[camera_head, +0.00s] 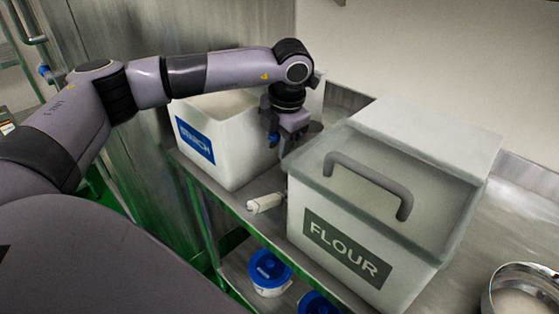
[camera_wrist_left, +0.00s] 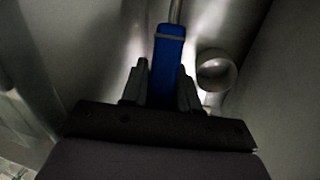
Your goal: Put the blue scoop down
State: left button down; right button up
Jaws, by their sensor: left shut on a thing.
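My left gripper (camera_head: 292,136) points down in the gap between the starch bin and the flour bin in the head view. In the left wrist view its two fingers (camera_wrist_left: 161,80) are shut on the blue handle of the blue scoop (camera_wrist_left: 169,48). A thin metal shaft runs from the handle towards the top edge of that view. The scoop's far end is out of view there. In the head view only a small blue bit shows at the fingers, and the bins and gripper hide the rest. My right gripper is not in view.
The white starch bin (camera_head: 226,160) stands open on the left. The flour bin (camera_head: 299,235), with a clear lid and grey handle (camera_head: 366,176), stands on the right. A small white cylinder (camera_head: 266,203) lies between them. Blue-lidded tubs (camera_head: 270,272) are on the lower shelf. A metal bowl (camera_head: 518,290) is at right.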

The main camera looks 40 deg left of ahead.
pick_arm(q)
notch_tip(320, 180, down, 6)
jog(key=shift+r, duration=0.25)
jog(key=shift+f, duration=0.2)
jog(key=c, duration=1.1)
grip_release()
jog(key=shift+r, duration=0.1)
